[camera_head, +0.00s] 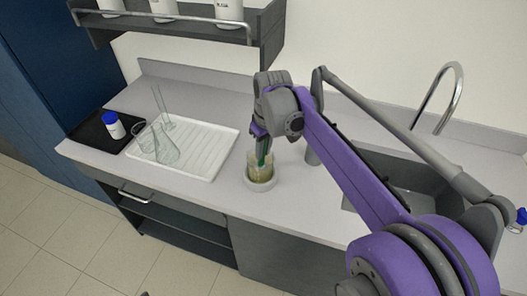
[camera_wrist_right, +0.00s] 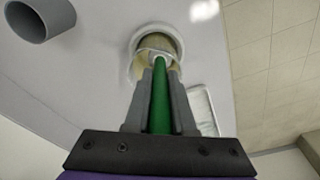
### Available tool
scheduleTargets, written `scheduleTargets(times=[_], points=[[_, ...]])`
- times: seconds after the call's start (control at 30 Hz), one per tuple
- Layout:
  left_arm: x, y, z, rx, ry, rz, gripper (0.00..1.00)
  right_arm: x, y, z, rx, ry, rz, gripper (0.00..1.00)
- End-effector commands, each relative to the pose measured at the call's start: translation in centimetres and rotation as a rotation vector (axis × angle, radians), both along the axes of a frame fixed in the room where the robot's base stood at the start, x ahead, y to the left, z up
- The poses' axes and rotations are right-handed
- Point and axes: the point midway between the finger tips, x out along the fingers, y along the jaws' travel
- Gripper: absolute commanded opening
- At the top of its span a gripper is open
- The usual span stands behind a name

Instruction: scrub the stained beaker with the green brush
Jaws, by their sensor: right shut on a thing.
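The stained beaker (camera_head: 261,172) stands upright on the counter, with a yellowish-brown tint in its glass. A pale round base shows under it. The green brush (camera_wrist_right: 160,100) is held by its handle in my right gripper (camera_wrist_right: 160,100), whose fingers are shut on it. In the head view my right gripper (camera_head: 262,135) is just above the beaker, and the brush reaches down into it. In the right wrist view the beaker (camera_wrist_right: 158,42) surrounds the brush's far end. The brush head is hard to make out. My left gripper is not in view.
Left of the beaker, a white drying tray (camera_head: 205,150) carries clear glassware (camera_head: 165,150). A blue-capped bottle (camera_head: 114,126) stands on a black mat (camera_head: 90,136). A grey cylinder (camera_wrist_right: 40,18) stands near the beaker. A sink with a faucet (camera_head: 445,95) lies right. A shelf (camera_head: 180,22) hangs above.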

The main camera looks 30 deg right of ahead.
Motion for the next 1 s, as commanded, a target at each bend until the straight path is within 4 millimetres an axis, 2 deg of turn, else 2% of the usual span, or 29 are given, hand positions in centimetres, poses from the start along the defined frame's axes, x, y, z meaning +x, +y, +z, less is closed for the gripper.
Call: scheduleTargets(times=[0.23,0.57,1.0], points=[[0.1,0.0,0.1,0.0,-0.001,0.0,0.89,0.9,-0.5,0.0,0.0,0.0,0.0,0.0],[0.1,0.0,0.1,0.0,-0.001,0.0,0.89,0.8,-0.5,0.0,0.0,0.0,0.0,0.0],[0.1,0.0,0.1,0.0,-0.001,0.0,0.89,0.2,-1.7,0.0,0.0,0.0,-0.001,0.0]])
